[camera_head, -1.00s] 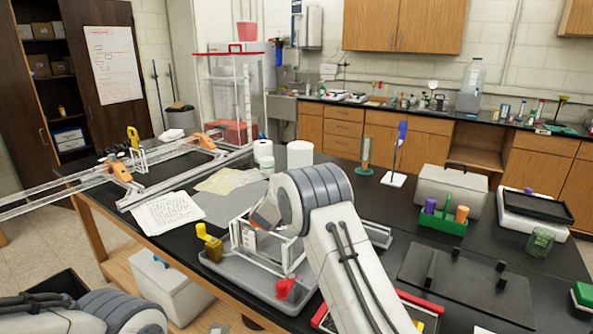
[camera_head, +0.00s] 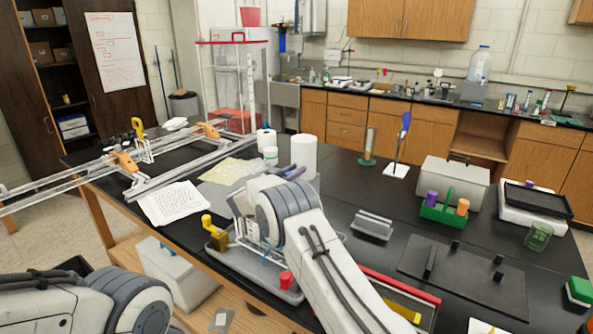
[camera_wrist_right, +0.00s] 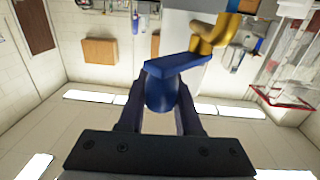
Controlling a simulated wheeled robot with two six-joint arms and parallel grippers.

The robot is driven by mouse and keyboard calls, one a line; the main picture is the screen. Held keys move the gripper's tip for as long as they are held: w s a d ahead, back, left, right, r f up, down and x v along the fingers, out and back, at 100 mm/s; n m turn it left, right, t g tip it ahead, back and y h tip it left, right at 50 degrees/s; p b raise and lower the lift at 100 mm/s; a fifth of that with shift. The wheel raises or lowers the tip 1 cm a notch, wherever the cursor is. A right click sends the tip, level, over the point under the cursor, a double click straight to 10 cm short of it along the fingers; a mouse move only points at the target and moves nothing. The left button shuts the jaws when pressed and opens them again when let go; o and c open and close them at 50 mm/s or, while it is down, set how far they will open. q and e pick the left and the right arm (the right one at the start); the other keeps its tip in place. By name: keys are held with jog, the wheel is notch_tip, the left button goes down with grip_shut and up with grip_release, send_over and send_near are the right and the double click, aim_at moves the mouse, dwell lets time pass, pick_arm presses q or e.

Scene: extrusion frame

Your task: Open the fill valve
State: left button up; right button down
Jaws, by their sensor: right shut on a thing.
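My right gripper (camera_head: 292,172) shows past my wrist in the head view, fingers pointing away over the bench. In the right wrist view the gripper (camera_wrist_right: 162,96) is shut on a blue lever handle (camera_wrist_right: 180,72). The blue handle's flat end meets a brass-yellow fitting (camera_wrist_right: 212,38); whether this is the fill valve I cannot tell. In the head view my wrist hides most of this. A yellow-handled valve (camera_head: 217,237) and a red knob (camera_head: 287,280) stand by the grey tray (camera_head: 240,262). Only my left arm's links show; its gripper is out of frame.
A red-topped clear frame (camera_head: 225,90) is at the back left. A grey holder (camera_head: 373,225), a green caddy (camera_head: 443,211) and a dark plate (camera_head: 465,275) lie to the right. The bench behind the holder is mostly clear.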

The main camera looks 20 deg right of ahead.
jog(key=shift+r, duration=0.15)
jog(key=c, duration=0.8)
grip_release()
jog(key=shift+o, duration=1)
jog(key=s+d+r+b, duration=0.4)
jog(key=s+d+r, duration=0.4)
jog(key=r, duration=0.3)
jog(key=shift+s+b, duration=0.15)
jog(key=shift+b, duration=0.2)
